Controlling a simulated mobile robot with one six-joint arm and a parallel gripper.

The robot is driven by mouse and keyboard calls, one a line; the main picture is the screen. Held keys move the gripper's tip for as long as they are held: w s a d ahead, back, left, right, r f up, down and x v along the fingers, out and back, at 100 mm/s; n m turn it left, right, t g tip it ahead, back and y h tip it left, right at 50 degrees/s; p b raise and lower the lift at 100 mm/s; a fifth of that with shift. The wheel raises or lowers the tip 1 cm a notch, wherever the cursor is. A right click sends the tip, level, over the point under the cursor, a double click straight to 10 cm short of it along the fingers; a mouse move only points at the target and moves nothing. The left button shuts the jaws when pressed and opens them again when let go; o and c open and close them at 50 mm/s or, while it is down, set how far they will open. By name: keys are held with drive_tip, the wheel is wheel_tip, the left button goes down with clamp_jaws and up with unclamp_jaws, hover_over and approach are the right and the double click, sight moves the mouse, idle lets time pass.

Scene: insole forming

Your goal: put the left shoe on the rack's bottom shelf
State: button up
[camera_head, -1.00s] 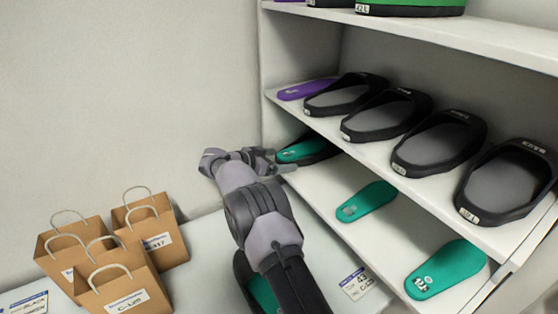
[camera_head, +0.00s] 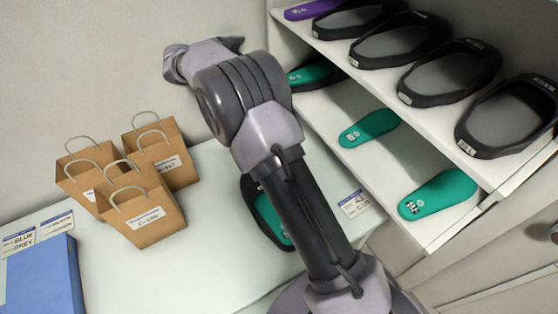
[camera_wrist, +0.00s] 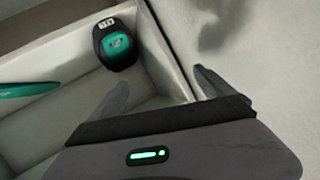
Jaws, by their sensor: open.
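A black shoe with a teal insole (camera_head: 310,76) rests at the left end of the rack's bottom shelf (camera_head: 385,155). It also shows in the wrist view (camera_wrist: 116,47), with a white label on its near top end that I cannot read. My gripper (camera_wrist: 160,90) is open and empty, apart from this shoe. In the head view its fingers are mostly hidden behind my wrist. A second black shoe with a teal insole (camera_head: 256,212) lies on the table, partly hidden by my arm. I cannot read which shoe is the left one.
Two teal insoles (camera_head: 368,128) (camera_head: 437,195) lie on the bottom shelf. The shelf above holds several black shoes (camera_head: 449,72) and a purple insole (camera_head: 310,9). Paper bags (camera_head: 142,215), labels (camera_head: 355,203) and a blue box (camera_head: 45,280) are on the table (camera_head: 225,260).

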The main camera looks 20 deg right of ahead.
wheel_tip(320, 180, up, 11)
drive_tip(key=n+t+y, duration=0.1)
drive_tip(key=t+y, duration=0.1)
drive_tip(key=t, duration=0.2)
drive_tip(key=s+a+r+n+t+y, duration=0.3)
drive_tip(key=s+a+r+n+y, duration=0.25)
drive_tip(key=s+r+y, duration=0.35)
drive_tip(key=s+a+f+n+g+y, duration=0.2)
drive_tip(key=s+f+g, duration=0.1)
drive_tip(key=s, duration=0.9)
drive_tip(key=s+a+f+n+g+y, duration=0.2)
drive_tip(key=s+a+f, duration=0.15)
drive_tip(key=s, duration=0.85)
drive_tip(key=s+d+f+g, duration=0.2)
drive_tip(key=s+f, duration=0.3)
drive_tip(key=s, duration=0.2)
drive_tip(key=s+d+f+g+h, duration=0.1)
drive_tip(key=s+f+g, duration=0.1)
drive_tip(key=s+f, duration=0.3)
drive_tip(key=s, duration=0.3)
drive_tip(key=shift+s+d+f+m+g, duration=0.2)
drive_tip(key=shift+s+d+m+g, duration=0.1)
drive_tip(key=shift+d+m, duration=0.05)
